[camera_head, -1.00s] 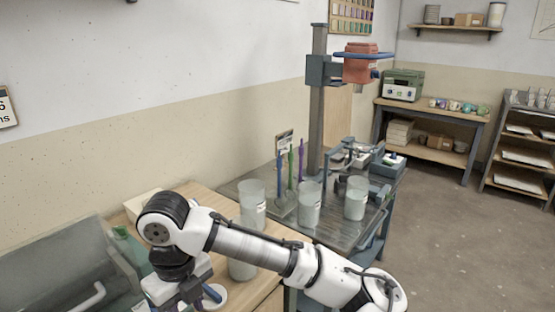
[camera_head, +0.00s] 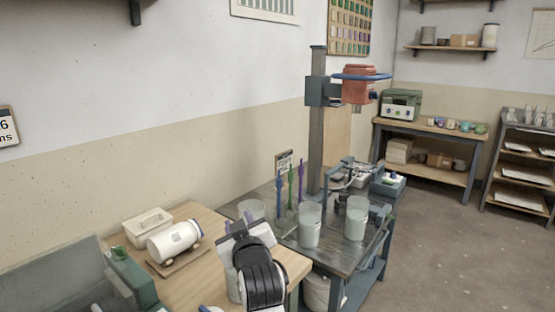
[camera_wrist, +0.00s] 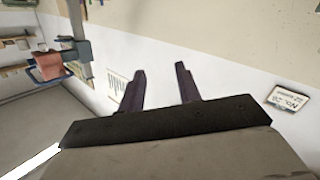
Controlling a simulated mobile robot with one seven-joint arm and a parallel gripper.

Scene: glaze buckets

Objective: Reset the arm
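My gripper shows in the wrist view (camera_wrist: 160,80) with its two dark fingers apart and nothing between them. In the head view my gripper (camera_head: 238,226) is raised above the wooden table's right end, pointing away toward the wall. My black and white wrist hides part of the translucent buckets behind it. One bucket (camera_head: 251,209) shows just beyond the gripper. Two more buckets, one in the middle (camera_head: 309,226) and one to the right (camera_head: 356,219), stand upright on the dark metal table.
The wooden table (camera_head: 205,272) holds a white cylinder (camera_head: 174,241) on a stand and a pale tray. A mixer column (camera_head: 318,130) with an orange head (camera_head: 359,85) rises behind the buckets. Upright coloured rods (camera_head: 290,188) stand near them. Open floor (camera_head: 440,240) lies to the right.

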